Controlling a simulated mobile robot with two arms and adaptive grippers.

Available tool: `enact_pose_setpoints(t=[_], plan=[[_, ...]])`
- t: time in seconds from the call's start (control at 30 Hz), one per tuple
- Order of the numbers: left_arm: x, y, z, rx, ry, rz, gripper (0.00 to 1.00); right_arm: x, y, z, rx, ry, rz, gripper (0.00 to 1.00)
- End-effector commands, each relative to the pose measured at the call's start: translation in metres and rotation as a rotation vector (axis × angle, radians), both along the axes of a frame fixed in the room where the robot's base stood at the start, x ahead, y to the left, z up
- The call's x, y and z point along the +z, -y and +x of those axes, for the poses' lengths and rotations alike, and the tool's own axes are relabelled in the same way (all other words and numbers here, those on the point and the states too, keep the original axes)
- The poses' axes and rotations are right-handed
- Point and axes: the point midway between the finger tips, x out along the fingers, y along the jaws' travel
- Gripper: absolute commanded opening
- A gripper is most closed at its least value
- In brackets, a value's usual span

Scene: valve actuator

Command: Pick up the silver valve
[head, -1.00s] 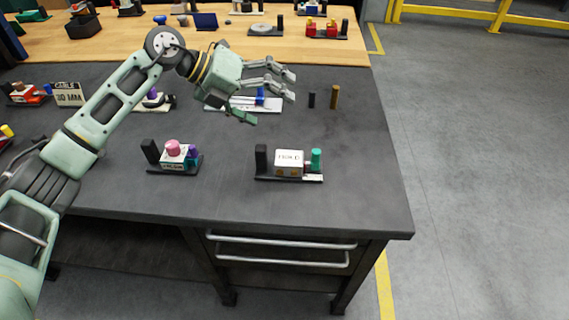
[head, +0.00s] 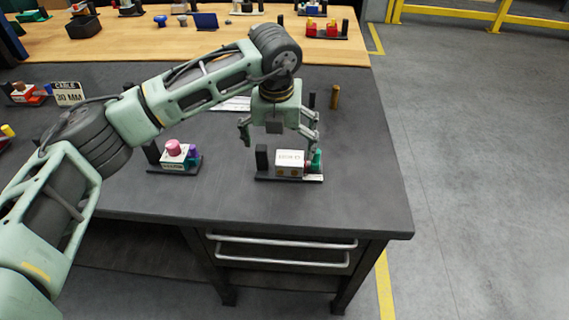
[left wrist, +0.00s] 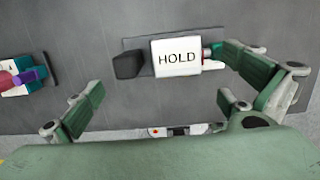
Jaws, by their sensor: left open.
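I cannot pick out a silver valve for sure in either view. My left gripper (head: 281,143) is open and empty, pointing down above and just behind the black stand (head: 262,172) at the front right of the dark table. That stand bears a white box (head: 289,157) and a green cylinder (head: 316,160). In the left wrist view the box (left wrist: 178,57) reads "HOLD", and a small red part (left wrist: 207,55) sits at its right side. The open fingers (left wrist: 163,88) spread to either side, the right one near the box's right end. My right gripper is not seen.
A stand with a pink knob (head: 173,147) and purple part is to the left. A brown cylinder (head: 335,97) stands behind on the right. A "30 MM" sign (head: 69,94) is at the left. The wooden table (head: 350,55) behind holds several devices. The front right corner is clear.

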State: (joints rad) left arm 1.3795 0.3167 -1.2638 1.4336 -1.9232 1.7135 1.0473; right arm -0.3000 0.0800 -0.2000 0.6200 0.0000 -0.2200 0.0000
Motion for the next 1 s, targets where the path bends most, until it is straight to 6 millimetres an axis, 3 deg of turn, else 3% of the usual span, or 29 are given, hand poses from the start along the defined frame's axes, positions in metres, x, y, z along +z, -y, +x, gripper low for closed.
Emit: enact_pose_setpoints(t=[0.17,0.43,0.67,1.0], plan=[[-0.012,0.0,0.004,0.0,-0.002,-0.001,1.0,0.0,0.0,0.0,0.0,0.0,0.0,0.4],[-0.048,0.001,0.014,-0.001,-0.002,-0.002,1.0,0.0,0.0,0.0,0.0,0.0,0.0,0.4],[-0.051,0.001,0.015,-0.001,0.0,-0.002,1.0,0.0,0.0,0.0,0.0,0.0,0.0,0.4],[-0.051,0.001,0.015,-0.001,0.0,-0.002,0.72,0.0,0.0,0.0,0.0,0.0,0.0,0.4]])
